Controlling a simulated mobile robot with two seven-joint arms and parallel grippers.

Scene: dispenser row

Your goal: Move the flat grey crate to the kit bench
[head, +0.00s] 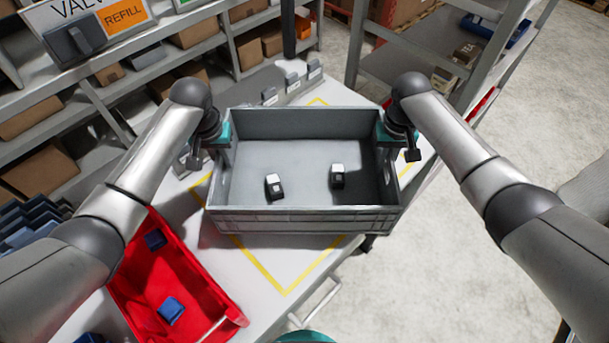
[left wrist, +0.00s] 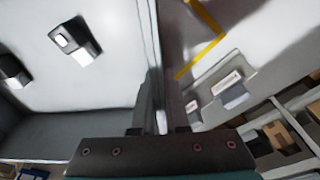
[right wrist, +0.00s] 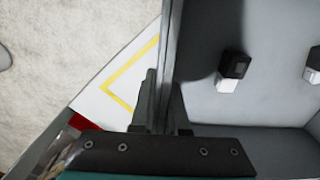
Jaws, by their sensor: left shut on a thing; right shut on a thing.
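The flat grey crate (head: 305,222) is in the middle of the head view, over the white bench with a yellow outline. Two small black-and-white parts lie inside, a left one (head: 274,187) and a right one (head: 337,176). My left gripper (head: 222,140) is shut on the crate's left wall; the left wrist view shows that wall (left wrist: 150,50) between its fingers. My right gripper (head: 388,138) is shut on the right wall, and the right wrist view shows this wall (right wrist: 172,60) between its fingers. I cannot tell for certain whether the crate's base touches the bench.
A red bin (head: 165,275) with blue parts stands at the front left of the bench (head: 262,262). Small grey holders (head: 292,82) stand behind the crate. Shelves with cardboard boxes (head: 45,170) fill the left and back. A grey rack (head: 400,60) stands back right. Open floor (head: 450,250) lies right.

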